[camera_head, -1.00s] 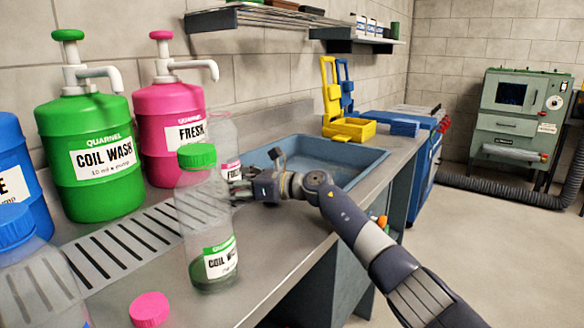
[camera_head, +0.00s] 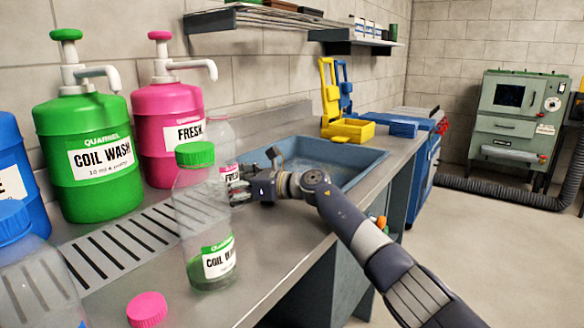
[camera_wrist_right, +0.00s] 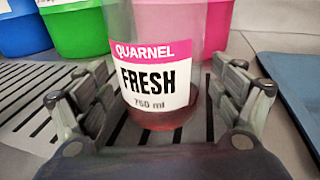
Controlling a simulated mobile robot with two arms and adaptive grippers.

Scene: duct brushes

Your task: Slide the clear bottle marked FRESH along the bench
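The clear bottle marked FRESH (camera_head: 219,132) stands upright on the bench, in front of the pink pump container and partly hidden behind the green-capped bottle. In the right wrist view, the FRESH bottle (camera_wrist_right: 155,75) faces me with its pink, white and black label and a little reddish liquid at the bottom. My right gripper (camera_head: 236,190) is low at the bottle. In the right wrist view its fingers (camera_wrist_right: 160,100) are spread on both sides of the bottle, with gaps showing. My left gripper is not in view.
A clear COIL WASH bottle (camera_head: 203,225) with a green cap stands close by, nearer the viewer. A slotted drain panel (camera_head: 115,248) runs along the bench (camera_head: 275,245). A pink cap (camera_head: 147,309) lies in front. The sink (camera_head: 350,165) is to the right; large pump containers stand behind.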

